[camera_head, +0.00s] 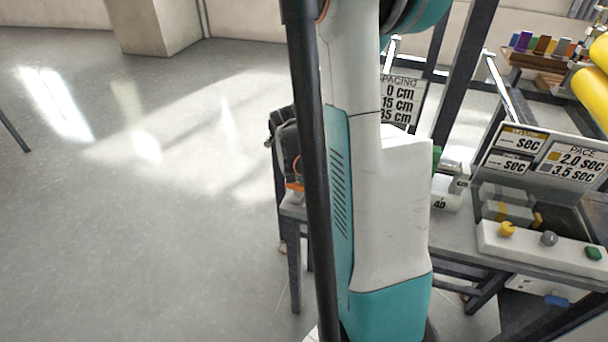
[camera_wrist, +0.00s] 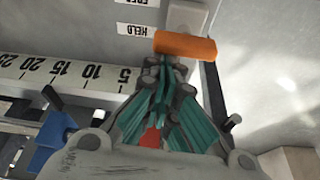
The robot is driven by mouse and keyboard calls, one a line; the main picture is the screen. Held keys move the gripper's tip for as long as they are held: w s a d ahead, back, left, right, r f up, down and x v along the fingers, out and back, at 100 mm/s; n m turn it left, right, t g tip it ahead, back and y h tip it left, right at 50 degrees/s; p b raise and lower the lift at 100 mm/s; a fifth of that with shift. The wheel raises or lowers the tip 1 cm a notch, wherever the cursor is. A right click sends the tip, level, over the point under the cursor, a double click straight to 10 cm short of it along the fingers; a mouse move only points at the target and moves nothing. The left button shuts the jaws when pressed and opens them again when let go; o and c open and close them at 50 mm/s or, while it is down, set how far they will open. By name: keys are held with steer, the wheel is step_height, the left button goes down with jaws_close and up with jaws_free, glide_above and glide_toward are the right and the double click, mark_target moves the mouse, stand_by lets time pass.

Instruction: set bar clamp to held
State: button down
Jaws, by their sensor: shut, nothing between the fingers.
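In the wrist view, an orange handle bar (camera_wrist: 185,44), apparently the bar clamp's, lies crosswise just beyond my fingertips. A white label reading HELD (camera_wrist: 132,30), upside down in the picture, is just left of the handle. A second label, apparently FREE (camera_wrist: 134,2), is cut off at the top edge. My gripper (camera_wrist: 168,68) is shut with nothing between its fingers. Its tips are at the near side of the handle; I cannot tell whether they touch it. A small red-orange patch (camera_wrist: 151,137) shows between the finger links. In the head view my arm and a dark pole hide most of the clamp area.
A white ruler strip (camera_wrist: 65,73) runs left of my gripper, with a blue part (camera_wrist: 50,138) below it. In the head view, a bench with a control panel (camera_head: 545,243), sign boards (camera_head: 575,160) and yellow rolls (camera_head: 592,85) stands right. Open floor (camera_head: 130,220) lies left.

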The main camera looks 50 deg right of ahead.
steer(key=shift+s+m, duration=0.1)
steer(key=shift+m, duration=0.2)
steer(key=m, duration=0.1)
steer(key=m+g, duration=0.1)
steer(key=m, duration=0.1)
steer(key=s+m+g, duration=0.1)
steer(key=m, duration=0.1)
steer(key=shift+s+a+b, duration=0.1)
steer(key=shift+a+b, duration=0.3)
steer(key=m, duration=0.2)
steer(key=m+g, duration=0.1)
steer(key=s+a+m, duration=0.1)
steer(key=m, duration=0.1)
steer(key=shift+a+m+g+y, duration=0.1)
steer(key=shift+m+g+y, duration=0.2)
steer(key=shift+a+b, duration=0.3)
steer(key=shift+a, duration=0.6)
